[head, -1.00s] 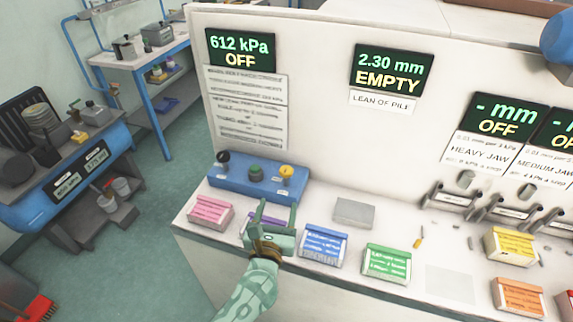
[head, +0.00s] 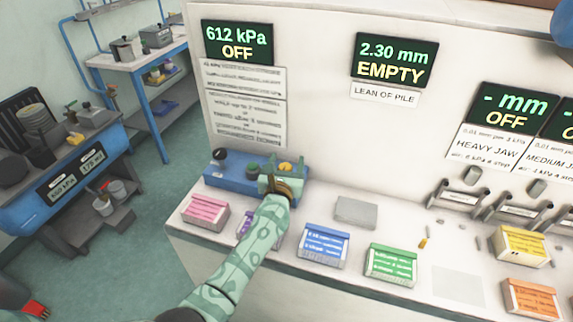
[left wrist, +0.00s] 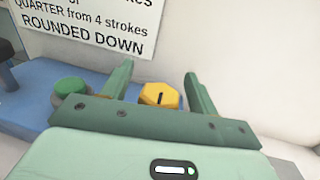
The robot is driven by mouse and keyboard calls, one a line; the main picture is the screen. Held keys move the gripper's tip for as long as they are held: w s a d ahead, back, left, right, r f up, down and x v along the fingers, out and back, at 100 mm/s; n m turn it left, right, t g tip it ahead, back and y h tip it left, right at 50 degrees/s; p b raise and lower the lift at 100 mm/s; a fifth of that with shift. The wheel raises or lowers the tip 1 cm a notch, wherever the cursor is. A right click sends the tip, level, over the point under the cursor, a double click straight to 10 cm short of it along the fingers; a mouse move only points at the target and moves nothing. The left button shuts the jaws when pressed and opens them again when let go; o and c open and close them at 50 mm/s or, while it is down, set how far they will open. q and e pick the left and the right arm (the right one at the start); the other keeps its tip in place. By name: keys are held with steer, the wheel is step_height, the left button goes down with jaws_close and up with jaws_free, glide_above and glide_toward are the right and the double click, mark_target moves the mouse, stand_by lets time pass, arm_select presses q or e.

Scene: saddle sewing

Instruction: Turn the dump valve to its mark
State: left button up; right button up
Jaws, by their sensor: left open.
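A blue control box (head: 228,181) stands against the white panel, with a black knob (head: 219,154), a green knob (head: 253,168) and a yellow knob (head: 285,166). Their labels are too small to read, so I cannot tell for sure which is the dump valve. My left gripper (head: 283,172) is open at the yellow knob. In the left wrist view, the yellow knob (left wrist: 159,95) has a dark line on top and shows between the open fingers (left wrist: 158,72); I cannot tell if they touch it. The green knob (left wrist: 70,91) is left of the fingers.
Pink (head: 206,211), blue (head: 324,245) and green (head: 391,264) labelled boxes stand along the bench front; a purple box (head: 245,224) is partly behind my left arm. A grey plate (head: 356,212) lies right of the gripper. A display (head: 237,43) reads 612 kPa, OFF.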

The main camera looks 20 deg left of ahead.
arm_select(q)
steer(key=c, duration=1)
